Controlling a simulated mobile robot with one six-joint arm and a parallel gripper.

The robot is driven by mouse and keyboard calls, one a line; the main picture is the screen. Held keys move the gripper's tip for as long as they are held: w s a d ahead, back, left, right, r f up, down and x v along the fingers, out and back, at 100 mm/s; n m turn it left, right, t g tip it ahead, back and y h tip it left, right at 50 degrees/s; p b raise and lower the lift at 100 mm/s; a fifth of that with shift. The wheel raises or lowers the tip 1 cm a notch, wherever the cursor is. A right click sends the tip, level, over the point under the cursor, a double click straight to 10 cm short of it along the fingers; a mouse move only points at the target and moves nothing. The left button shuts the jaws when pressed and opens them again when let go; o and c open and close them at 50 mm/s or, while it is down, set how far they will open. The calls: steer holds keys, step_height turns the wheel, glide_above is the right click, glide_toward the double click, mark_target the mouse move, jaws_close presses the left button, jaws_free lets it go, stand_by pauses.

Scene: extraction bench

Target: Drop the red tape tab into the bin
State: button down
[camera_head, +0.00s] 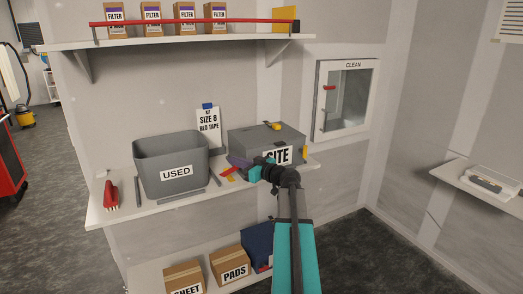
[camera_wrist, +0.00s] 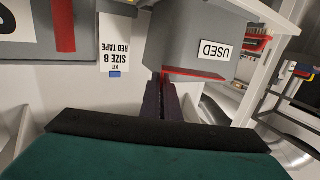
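The red tape tab (camera_head: 228,171) shows at the tips of my gripper (camera_head: 239,164) in the head view, just right of the bin. In the wrist view the tab (camera_wrist: 194,73) is a thin red strip across the tips of my gripper (camera_wrist: 162,78). The dark purple fingers are close together and look shut on it. The grey open bin (camera_head: 151,150), labelled USED, stands on the bench shelf. It also shows upside down in the wrist view (camera_wrist: 180,45). The tab is outside the bin; its inside floor is hidden.
A grey SITE case (camera_head: 250,137) stands right of the bin, partly behind my arm. A kit card (camera_head: 209,130) reading SIZE 8 RED TAPE stands behind. A red brush (camera_head: 111,194) is left of the bin. An upper shelf (camera_head: 200,42) with FILTER boxes overhangs the bench.

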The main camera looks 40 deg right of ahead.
steer(key=w+a+f+n+g+y, duration=0.1)
steer(key=w+a+f+y, duration=0.15)
steer(key=a, duration=0.55)
steer(key=w+a+f+n+y, duration=0.15)
steer(key=a+f, duration=0.25)
steer(key=a, duration=0.4)
steer(key=w+a+f+n+g+y, duration=0.1)
steer(key=a+f+n+y, duration=0.15)
steer(key=a, duration=0.65)
steer(key=s+a+f+n+g+y, duration=0.2)
steer(key=s+a, duration=0.2)
steer(key=a, duration=0.6)
steer(key=s+a+f+n+g+y, duration=0.2)
steer(key=s+a+g+y, duration=0.1)
steer(key=a, duration=0.8)
steer(key=shift+s+f+n+y, duration=0.25)
steer(key=shift+s+n+y, duration=0.1)
steer(key=shift+s, duration=0.35)
steer(key=shift+d, duration=0.1)
